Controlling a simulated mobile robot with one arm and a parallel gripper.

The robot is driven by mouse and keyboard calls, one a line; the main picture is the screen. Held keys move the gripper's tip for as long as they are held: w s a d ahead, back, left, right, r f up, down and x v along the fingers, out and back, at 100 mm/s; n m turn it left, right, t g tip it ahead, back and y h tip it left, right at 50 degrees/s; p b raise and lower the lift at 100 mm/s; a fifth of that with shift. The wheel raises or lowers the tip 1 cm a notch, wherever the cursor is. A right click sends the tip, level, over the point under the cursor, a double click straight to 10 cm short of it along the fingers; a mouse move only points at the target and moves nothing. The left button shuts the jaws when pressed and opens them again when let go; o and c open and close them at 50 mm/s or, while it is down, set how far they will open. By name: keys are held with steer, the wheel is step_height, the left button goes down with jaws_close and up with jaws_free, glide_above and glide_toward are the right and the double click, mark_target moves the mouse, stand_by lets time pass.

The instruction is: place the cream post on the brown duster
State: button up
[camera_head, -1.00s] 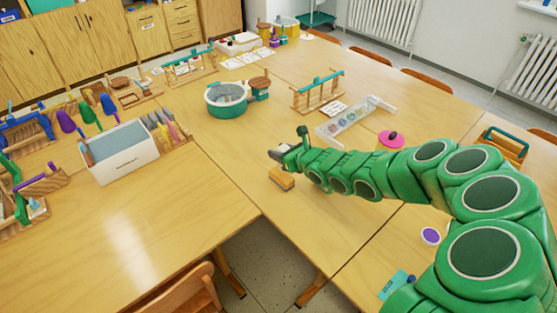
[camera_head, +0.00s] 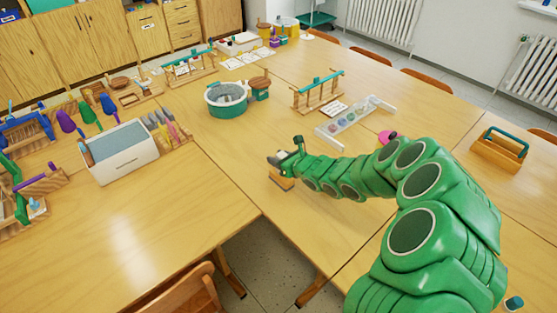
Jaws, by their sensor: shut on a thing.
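The brown duster (camera_head: 283,184) is a small block lying on the table near the front corner, partly covered by my gripper. My gripper (camera_head: 274,163) is at the end of the green arm, just above and over the duster. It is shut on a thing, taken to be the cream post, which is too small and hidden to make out. I cannot tell whether the held thing touches the duster.
A teal-and-grey round tub (camera_head: 227,100) stands behind the gripper. A wooden rack (camera_head: 318,92) and a clear tray (camera_head: 350,124) lie behind the arm. A white bin (camera_head: 122,158) is at left. A wooden caddy (camera_head: 498,152) is at right. Table around the duster is clear.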

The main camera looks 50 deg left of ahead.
steer(key=shift+f, duration=0.45)
steer(key=shift+f, duration=0.15)
steer(key=o, duration=1.1)
steer(key=shift+w+d+r, duration=0.1)
steer(key=shift+d+r, duration=0.25)
steer(key=v, duration=1.1)
steer(key=shift+d, duration=0.15)
